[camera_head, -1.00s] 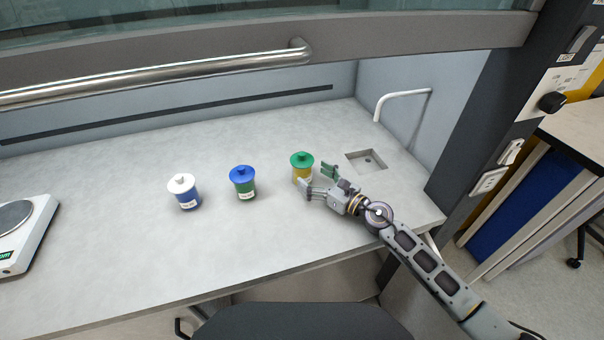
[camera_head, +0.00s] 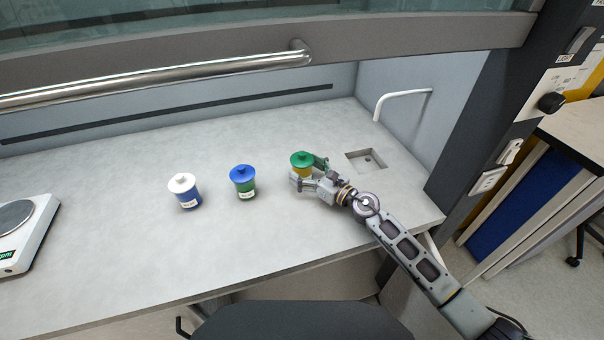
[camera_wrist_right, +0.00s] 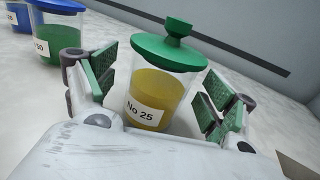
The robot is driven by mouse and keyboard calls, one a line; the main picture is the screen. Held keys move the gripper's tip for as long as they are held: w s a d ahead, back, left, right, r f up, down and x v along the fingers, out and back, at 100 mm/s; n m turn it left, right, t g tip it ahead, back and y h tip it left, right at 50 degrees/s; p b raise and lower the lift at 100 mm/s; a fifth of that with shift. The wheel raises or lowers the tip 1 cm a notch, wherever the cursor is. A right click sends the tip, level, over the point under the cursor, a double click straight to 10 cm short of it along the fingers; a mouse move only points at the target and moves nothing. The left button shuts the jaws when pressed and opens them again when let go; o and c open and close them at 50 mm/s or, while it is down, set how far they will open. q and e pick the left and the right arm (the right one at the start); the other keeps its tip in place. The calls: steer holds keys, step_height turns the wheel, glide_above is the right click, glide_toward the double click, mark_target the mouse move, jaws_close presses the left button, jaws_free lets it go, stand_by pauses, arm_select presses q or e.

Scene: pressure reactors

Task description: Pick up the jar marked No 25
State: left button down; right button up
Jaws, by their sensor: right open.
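The jar marked No 25 (camera_wrist_right: 157,95) has a green lid, clear walls and yellow contents. It stands upright on the bench, and in the head view it is the rightmost jar (camera_head: 302,164). My right gripper (camera_head: 308,172) is open around it, with one finger on each side. In the right wrist view the green finger pads (camera_wrist_right: 163,92) flank the jar, with a gap visible on the left side. Contact on the right side is hard to tell. My left gripper is not in view.
A blue-lidded green jar (camera_head: 243,182) and a white-lidded blue jar (camera_head: 184,191) stand to the left. A scale (camera_head: 28,235) sits at the far left. A small sink (camera_head: 367,160) and white tap (camera_head: 400,94) are at the right. A metal bar (camera_head: 160,72) crosses above.

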steer(key=shift+w+a, duration=0.3)
steer(key=shift+a, duration=0.05)
steer(key=shift+w+a, duration=0.3)
steer(key=shift+a, duration=0.05)
steer(key=c, duration=1.3)
steer(key=shift+r, duration=0.25)
